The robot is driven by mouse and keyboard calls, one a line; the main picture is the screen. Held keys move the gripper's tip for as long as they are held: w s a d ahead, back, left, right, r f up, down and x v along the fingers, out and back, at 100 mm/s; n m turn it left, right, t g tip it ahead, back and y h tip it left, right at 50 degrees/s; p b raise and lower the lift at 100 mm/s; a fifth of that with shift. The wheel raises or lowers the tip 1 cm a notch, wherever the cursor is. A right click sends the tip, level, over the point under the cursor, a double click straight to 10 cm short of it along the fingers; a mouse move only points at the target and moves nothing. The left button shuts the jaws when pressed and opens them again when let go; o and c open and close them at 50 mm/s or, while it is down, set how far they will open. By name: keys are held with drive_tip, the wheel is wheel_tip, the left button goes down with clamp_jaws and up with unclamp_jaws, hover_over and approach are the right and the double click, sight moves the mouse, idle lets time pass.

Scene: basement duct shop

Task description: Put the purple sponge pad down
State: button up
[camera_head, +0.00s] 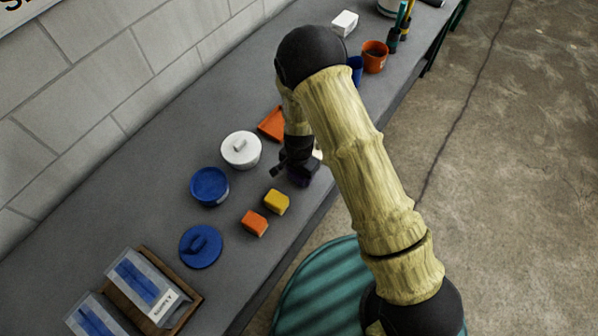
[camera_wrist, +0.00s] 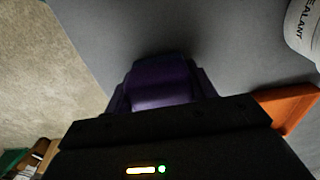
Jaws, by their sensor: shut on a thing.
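The purple sponge pad (camera_wrist: 160,82) is between the two fingers of my gripper (camera_wrist: 160,95) in the wrist view, with the grey tabletop behind it. In the head view a small dark purple part of the pad (camera_head: 299,180) shows under my gripper (camera_head: 292,174), near the table's front edge. My gripper is shut on the pad. My gripper and arm hide most of the pad in the head view. I cannot tell whether the pad touches the tabletop.
A yellow block (camera_head: 277,201) and an orange block (camera_head: 254,223) lie nearby on the grey table (camera_head: 150,205). A white lidded pot (camera_head: 241,150), a blue pot (camera_head: 209,186), a blue lid (camera_head: 201,246) and an orange tray (camera_head: 272,124) stand around. A teal striped round thing (camera_head: 325,290) is below the front edge.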

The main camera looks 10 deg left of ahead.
drive_tip(key=o, duration=1.2)
drive_tip(key=shift+f, duration=0.1)
drive_tip(key=shift+w+r, duration=0.1)
drive_tip(key=shift+r, duration=0.3)
drive_tip(key=shift+a+r+b, duration=0.1)
drive_tip(key=shift+r+b, duration=0.2)
drive_tip(key=shift+r, duration=0.1)
wheel_tip(320, 180, up, 11)
drive_tip(key=shift+f+b, duration=0.15)
drive_tip(key=shift+b, duration=1.1)
